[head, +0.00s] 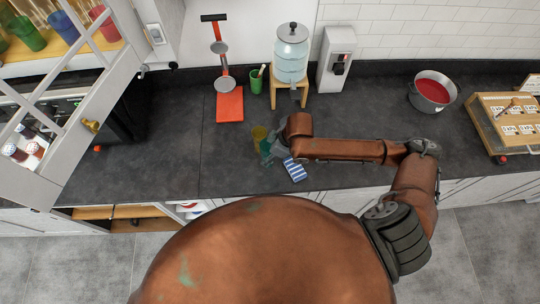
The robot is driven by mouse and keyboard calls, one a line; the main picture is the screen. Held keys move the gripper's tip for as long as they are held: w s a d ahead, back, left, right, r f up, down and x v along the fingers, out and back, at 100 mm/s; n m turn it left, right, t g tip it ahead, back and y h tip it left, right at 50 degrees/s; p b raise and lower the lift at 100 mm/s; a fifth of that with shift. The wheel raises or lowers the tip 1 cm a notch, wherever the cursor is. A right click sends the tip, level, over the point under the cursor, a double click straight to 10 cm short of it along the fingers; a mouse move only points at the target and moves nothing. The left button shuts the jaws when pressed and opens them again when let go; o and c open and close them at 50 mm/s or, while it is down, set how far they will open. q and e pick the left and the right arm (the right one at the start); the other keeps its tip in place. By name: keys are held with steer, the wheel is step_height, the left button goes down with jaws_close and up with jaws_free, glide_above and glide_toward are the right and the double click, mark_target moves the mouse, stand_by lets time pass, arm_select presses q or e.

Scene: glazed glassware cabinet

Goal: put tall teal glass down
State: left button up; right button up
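The teal glass (265,147) is small in the head view, over the counter's middle near the front. My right gripper (271,150) is at the end of the arm that comes in from the right, and its fingers are around the teal glass. The fingers partly hide the glass, and I cannot tell whether its base touches the counter. An amber glass (259,132) stands right behind the teal glass, close to it. My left gripper is not in view.
A blue-and-white striped cloth (295,168) lies just right of the gripper. Behind are a green cup (256,83), a red-based stand (230,104) and a drink dispenser (291,58). An open glazed door (75,100) juts in at left. Dark counter (170,155) is clear left of the glasses.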

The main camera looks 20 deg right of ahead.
steer(key=w+f, duration=0.1)
steer(key=d+f, duration=0.1)
steer(key=w+f, duration=0.1)
steer(key=shift+w+d+f, duration=0.25)
steer(key=shift+w+f, duration=0.05)
steer(key=shift+f, duration=0.05)
steer(key=shift+w+d+f+p, duration=0.1)
steer(key=shift+f+p, duration=0.5)
steer(key=shift+f, duration=1.1)
steer(key=shift+f, duration=0.15)
steer(key=o, duration=1.3)
steer(key=shift+c, duration=0.2)
steer(key=shift+o, duration=0.2)
